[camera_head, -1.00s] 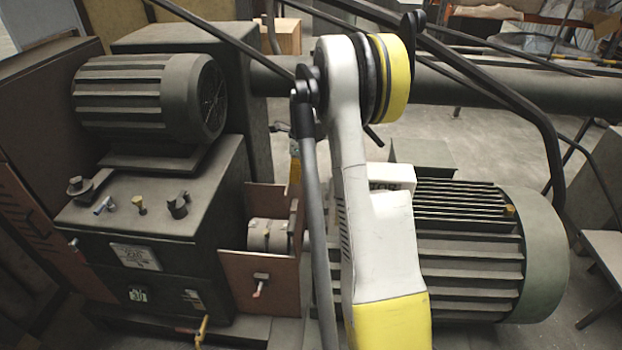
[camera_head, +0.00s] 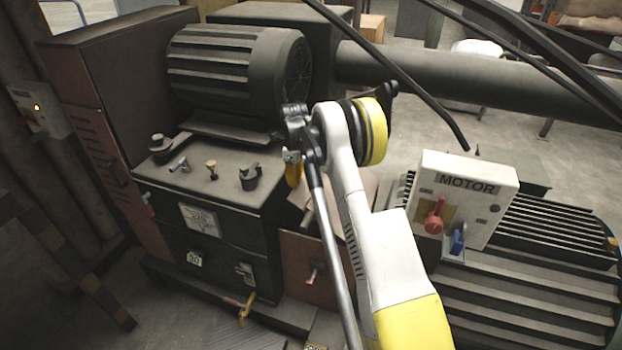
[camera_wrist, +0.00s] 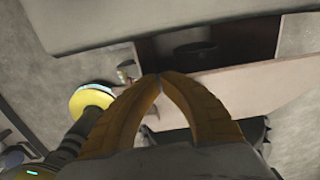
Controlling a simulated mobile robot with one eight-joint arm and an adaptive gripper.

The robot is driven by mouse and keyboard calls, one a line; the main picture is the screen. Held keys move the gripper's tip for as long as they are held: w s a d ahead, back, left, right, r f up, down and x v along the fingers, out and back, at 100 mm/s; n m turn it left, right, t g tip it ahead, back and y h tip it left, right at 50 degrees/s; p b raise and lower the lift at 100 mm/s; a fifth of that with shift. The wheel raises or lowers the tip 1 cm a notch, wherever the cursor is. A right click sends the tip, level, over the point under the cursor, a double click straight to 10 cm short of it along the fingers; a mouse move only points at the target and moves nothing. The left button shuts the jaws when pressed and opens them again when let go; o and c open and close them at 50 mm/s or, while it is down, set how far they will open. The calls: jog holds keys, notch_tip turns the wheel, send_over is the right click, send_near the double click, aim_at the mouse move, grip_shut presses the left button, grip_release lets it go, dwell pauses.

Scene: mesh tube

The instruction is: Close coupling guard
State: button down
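The coupling guard is a reddish-brown sheet-metal box between the black machine and the motor. Its front plate (camera_head: 303,268) carries a small red-tipped handle (camera_head: 312,272). Its hinged panel (camera_head: 362,188) is partly hidden behind my arm in the head view. In the wrist view the tan panel (camera_wrist: 265,85) slants beside a dark opening holding a dark round part (camera_wrist: 195,50). My gripper (camera_head: 293,172) is over the guard's top, its orange fingers pointing down. In the wrist view its fingertips (camera_wrist: 157,77) meet at the panel's edge, with nothing visible between them.
The black machine (camera_head: 215,225) with several knobs stands left, a ribbed motor (camera_head: 240,70) on top. A white MOTOR switch box (camera_head: 460,200) with red and blue handles stands right, by the large finned motor (camera_head: 530,290). A thick pipe (camera_head: 450,80) runs behind.

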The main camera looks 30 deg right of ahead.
jog(key=w+f+b, duration=0.1)
jog(key=f, duration=0.1)
jog(key=w+a+f+b, duration=0.1)
jog(key=f, duration=0.2)
jog(key=w+a+f, duration=0.1)
jog(key=f, duration=0.2)
jog(key=shift+a+b, duration=0.2)
jog(key=shift+b, duration=0.2)
jog(key=shift+r, duration=0.15)
